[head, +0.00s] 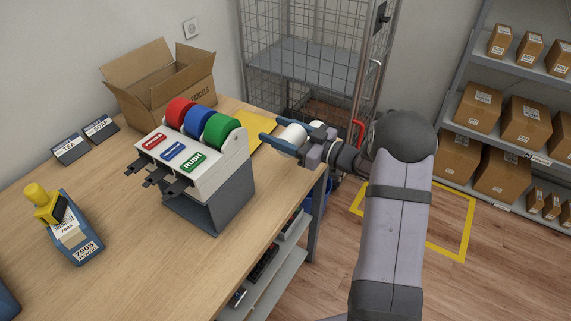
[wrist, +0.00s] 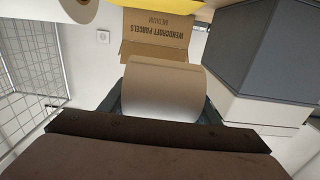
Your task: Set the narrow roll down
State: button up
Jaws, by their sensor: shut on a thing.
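The narrow roll (head: 293,134), pale in the head view, is between the blue fingers of my gripper (head: 266,130). The gripper is shut on it near the counter's far right edge, by the yellow mat (head: 257,139). In the wrist view the roll (wrist: 160,88) looks tan, and a dark finger shows on each side of it. It appears held above the counter; the exact gap below it cannot be judged. The wrist picture is upside down. Another roll (wrist: 78,9), with an open core, shows at its upper left corner.
The tape dispenser (head: 198,150) with red, blue and green rolls stands left of my gripper. An open carton (head: 150,95) is behind it. A wire cage (head: 300,70) stands beyond the counter. The wooden counter (head: 140,250) has free room at the front.

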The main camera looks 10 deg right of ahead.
jog(key=shift+f+p, duration=0.85)
jog(key=shift+f, duration=3.5)
jog(key=shift+f, duration=0.25)
jog(key=shift+f+b, duration=0.1)
jog(key=shift+b, duration=0.2)
jog(key=o, duration=1.2)
jog(key=shift+c, duration=0.2)
